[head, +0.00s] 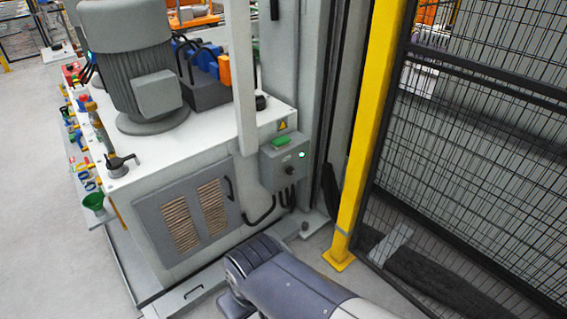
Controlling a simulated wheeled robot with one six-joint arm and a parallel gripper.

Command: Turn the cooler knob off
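A grey control box (274,167) is mounted at the right end of the white machine cabinet. A small dark knob (290,171) sits on its front face. A green lamp (302,155) on the box is lit, just above and right of the knob. The knob's pointing direction is too small to tell. Part of my grey arm shows at the bottom of the head view, below and in front of the box. My gripper is not in view. Nothing is seen touching the knob.
The cabinet (225,160) carries a large grey motor (135,70). A yellow post (365,130) and black mesh fence (470,130) stand right of the box. A grey vent panel (185,220) with a handle is left of it. Cables hang below the box.

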